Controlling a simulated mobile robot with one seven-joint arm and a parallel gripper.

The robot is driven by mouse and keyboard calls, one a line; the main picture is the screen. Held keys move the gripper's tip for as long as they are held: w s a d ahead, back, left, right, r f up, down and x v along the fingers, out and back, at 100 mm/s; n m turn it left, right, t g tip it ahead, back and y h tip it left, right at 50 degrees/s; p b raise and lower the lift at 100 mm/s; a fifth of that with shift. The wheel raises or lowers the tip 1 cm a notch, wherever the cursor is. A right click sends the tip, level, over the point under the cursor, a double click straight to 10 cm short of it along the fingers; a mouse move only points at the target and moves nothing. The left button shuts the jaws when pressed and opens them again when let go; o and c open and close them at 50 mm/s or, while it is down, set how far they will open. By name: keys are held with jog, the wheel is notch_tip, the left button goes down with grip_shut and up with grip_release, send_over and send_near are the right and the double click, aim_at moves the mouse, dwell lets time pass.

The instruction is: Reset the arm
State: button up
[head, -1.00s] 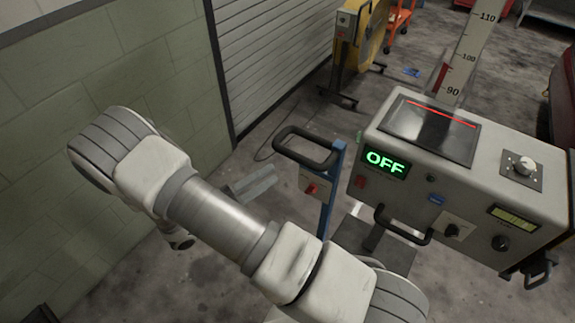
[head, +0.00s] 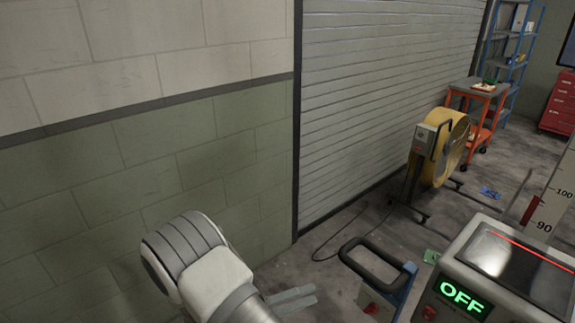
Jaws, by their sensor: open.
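My arm (head: 205,265) rises from the bottom edge of the head view, left of centre.
A grey control box (head: 500,262) with a lit OFF display stands at the lower right. A blue post with a black handle (head: 372,262) is beside it. A yellow fan (head: 443,150) stands before the roller shutter (head: 380,80). An orange cart (head: 478,105) is farther back.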

jog(key=s+d+r+m+g+y, duration=0.35)
jog(key=r+m+y, duration=0.2)
jog(key=m, duration=0.35)
jog(key=s+d+r+m+g+y, duration=0.2)
jog(key=d+r+m+g+y, duration=0.4)
jog(key=m, duration=0.4)
jog(key=s+r+m+t+y, duration=0.7)
jog(key=r+m+t, duration=0.3)
jog(key=m, duration=0.9)
notch_tip(320, 180, up, 2)
jog(key=shift+s+a+y, duration=0.2)
jog(key=shift+s+y, duration=0.2)
jog(key=shift+y, duration=0.05)
jog(key=shift+d, duration=0.1)
